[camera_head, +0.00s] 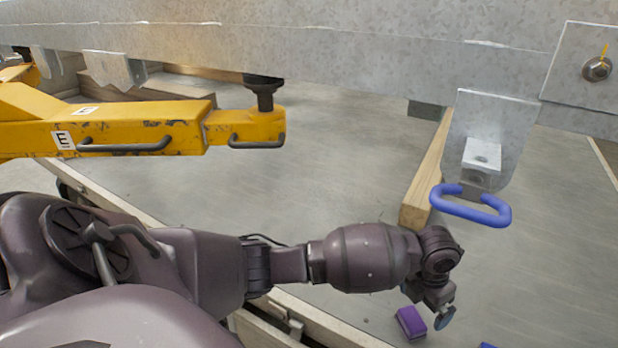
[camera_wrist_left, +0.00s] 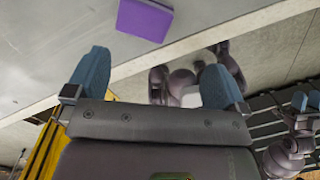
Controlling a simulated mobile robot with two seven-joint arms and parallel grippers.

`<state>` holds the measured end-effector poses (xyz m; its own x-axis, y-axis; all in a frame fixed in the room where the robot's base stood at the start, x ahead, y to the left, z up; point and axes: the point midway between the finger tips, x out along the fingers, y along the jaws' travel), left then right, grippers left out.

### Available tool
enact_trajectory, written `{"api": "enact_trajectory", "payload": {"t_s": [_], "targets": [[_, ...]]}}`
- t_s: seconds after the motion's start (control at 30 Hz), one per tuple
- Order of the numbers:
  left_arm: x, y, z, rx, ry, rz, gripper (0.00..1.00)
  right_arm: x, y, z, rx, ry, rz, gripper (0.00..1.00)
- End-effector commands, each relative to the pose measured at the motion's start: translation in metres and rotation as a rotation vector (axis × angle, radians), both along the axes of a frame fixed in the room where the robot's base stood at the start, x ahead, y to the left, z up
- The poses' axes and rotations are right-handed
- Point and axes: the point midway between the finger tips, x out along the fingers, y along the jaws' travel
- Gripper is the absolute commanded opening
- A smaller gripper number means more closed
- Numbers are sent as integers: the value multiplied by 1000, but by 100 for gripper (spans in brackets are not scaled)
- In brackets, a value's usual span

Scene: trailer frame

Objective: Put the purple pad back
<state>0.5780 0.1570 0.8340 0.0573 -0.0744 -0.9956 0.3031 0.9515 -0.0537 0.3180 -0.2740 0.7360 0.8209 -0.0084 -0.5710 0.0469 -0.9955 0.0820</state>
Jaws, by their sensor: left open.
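The purple pad (camera_head: 410,322) is a small block near the bottom of the head view, just left of my left gripper's fingers. In the left wrist view the purple pad (camera_wrist_left: 145,20) is at the top, beyond the fingertips. My left gripper (camera_head: 430,305) points down and is partly hidden by its own wrist. In the wrist view its two blue fingertips (camera_wrist_left: 155,76) are wide apart with nothing between them. Part of my right gripper (camera_wrist_left: 306,101), with blue fingertips, shows at the right edge of the wrist view; its opening is unclear.
A galvanized beam (camera_head: 300,50) crosses the top of the head view. A bracket (camera_head: 487,130) with a blue loop (camera_head: 470,207) hangs above and right of my left wrist. A wooden beam (camera_head: 425,180) lies behind it. A yellow support arm (camera_head: 130,130) stands at left.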

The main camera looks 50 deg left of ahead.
Motion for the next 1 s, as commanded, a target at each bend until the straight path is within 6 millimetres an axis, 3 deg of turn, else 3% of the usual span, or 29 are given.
{"api": "enact_trajectory", "payload": {"t_s": [0.03, 0.2, 0.47, 0.67, 1.0], "targets": [[-11, -6, -12, -47, -8, 90, 100, 0, 0, 0, 0, -1, 0, 43], [-38, -21, -37, -225, -53, 471, 100, 1, 0, 2, 0, -4, 0, 43], [-76, -27, -55, -528, -54, 1080, 100, 1, 0, 3, -1, -8, 2, 43], [-105, -11, -65, -761, -8, 1551, 100, 1, -1, 3, -2, -7, 4, 43], [-172, 48, -90, -1151, 108, 2308, 100, 1, -1, 1, -3, -3, 4, 43]]}}
